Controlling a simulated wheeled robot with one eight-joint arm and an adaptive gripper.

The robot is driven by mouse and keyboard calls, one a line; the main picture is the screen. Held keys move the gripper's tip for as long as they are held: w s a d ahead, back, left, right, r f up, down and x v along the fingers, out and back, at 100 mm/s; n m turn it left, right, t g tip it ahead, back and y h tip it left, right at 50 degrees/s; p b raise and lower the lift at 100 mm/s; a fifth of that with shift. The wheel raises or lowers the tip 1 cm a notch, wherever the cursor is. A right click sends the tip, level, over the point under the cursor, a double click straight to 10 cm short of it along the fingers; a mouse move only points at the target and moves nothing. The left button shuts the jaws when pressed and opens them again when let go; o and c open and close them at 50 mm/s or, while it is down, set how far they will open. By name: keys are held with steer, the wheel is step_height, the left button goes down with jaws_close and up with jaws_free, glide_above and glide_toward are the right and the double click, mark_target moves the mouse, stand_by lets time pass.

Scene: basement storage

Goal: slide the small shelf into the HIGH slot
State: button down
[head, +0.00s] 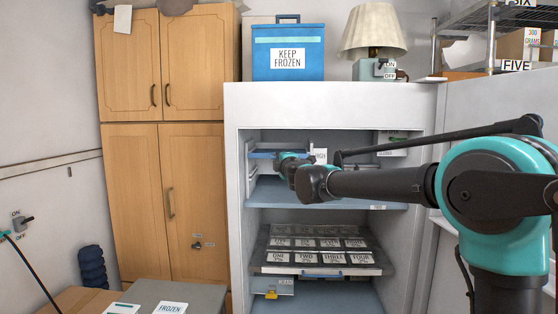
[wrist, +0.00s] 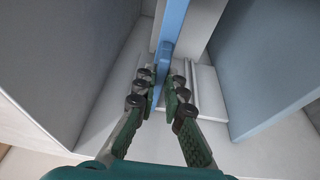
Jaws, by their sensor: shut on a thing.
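The small shelf (head: 262,154) is a thin blue panel in the upper left of the open white cabinet (head: 330,105). In the wrist view its blue edge (wrist: 172,25) runs between my fingers. My gripper (wrist: 162,77) is shut on that edge; in the head view my gripper (head: 284,158) is at the shelf's front, partly hiding it. A white label that seems to read HIGH (head: 320,156) is just right of the gripper. Pale rails (head: 251,158) line the inner left wall beside the shelf. I cannot tell whether the shelf sits fully in the rails.
A wide blue shelf (head: 262,191) lies below my gripper. A dark tray of labelled packs (head: 318,271) is lower down. A blue KEEP FROZEN box (head: 289,38) and a lamp (head: 373,30) stand on top. My arm crosses the cabinet's right side.

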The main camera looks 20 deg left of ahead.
steer(key=shift+w, duration=0.2)
steer(key=c, duration=1.5)
jaws_free()
steer(key=shift+c, duration=0.2)
steer(key=shift+s, duration=0.1)
steer(key=v, duration=1.1)
steer(key=shift+s+d, duration=0.2)
steer(key=shift+s, duration=0.2)
steer(key=shift+d, duration=0.1)
